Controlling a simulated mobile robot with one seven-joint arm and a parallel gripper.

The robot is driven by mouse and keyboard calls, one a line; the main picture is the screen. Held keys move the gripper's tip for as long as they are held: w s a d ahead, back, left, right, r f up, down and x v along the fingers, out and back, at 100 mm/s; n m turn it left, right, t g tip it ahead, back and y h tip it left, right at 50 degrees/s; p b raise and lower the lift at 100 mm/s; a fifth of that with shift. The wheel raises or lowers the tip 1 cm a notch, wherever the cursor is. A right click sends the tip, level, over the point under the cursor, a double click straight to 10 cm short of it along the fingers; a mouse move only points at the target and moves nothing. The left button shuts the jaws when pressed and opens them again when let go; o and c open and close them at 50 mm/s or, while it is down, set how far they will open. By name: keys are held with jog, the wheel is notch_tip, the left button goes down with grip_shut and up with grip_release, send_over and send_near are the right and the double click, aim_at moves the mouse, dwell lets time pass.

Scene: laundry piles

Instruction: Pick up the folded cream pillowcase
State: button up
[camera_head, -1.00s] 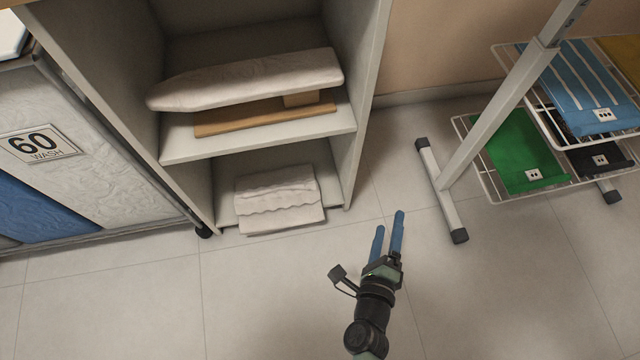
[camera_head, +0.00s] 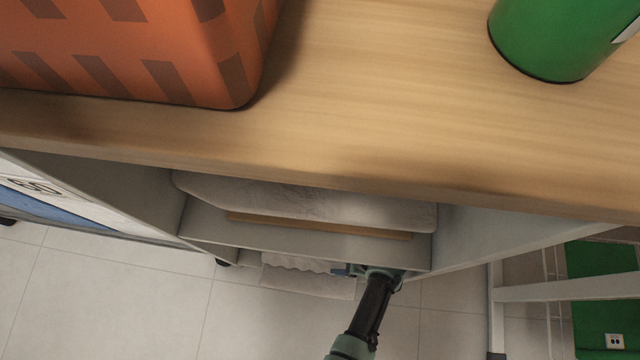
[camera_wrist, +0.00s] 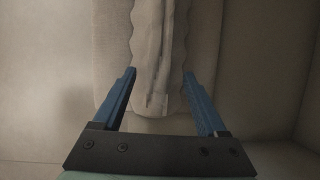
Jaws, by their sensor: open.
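The folded cream pillowcase (camera_head: 305,281) lies on the floor of the lower compartment of the open shelf unit, partly sticking out in front. In the wrist view the pillowcase (camera_wrist: 160,45) shows a narrow wavy-edged fold on top of a wider layer. My gripper (camera_wrist: 159,74) is open, with one blue finger on each side of that fold. I cannot tell whether the fingers touch the cloth.
The wooden top (camera_head: 380,110) carries an orange basket (camera_head: 215,60) and a green container (camera_head: 550,40). A rack with green cloth (camera_head: 600,270) stands at right.

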jog(key=shift+a+g, duration=0.3)
jog(key=shift+a, duration=0.2)
jog(key=a+b, duration=0.2)
jog(key=a, duration=0.4)
jog(key=shift+w+a, duration=0.1)
jog(key=shift+a, duration=0.3)
jog(key=a+b, duration=0.1)
jog(key=a, duration=0.2)
jog(key=a+b, duration=0.1)
jog(key=shift+w+a+f+b, duration=0.15)
jog(key=shift+a+f+b, duration=0.15)
jog(key=shift+b, duration=0.05)
jog(key=shift+a+f+b, duration=0.15)
jog(key=shift+f+b, duration=0.05)
jog(key=shift+b, duration=0.15)
grip_shut()
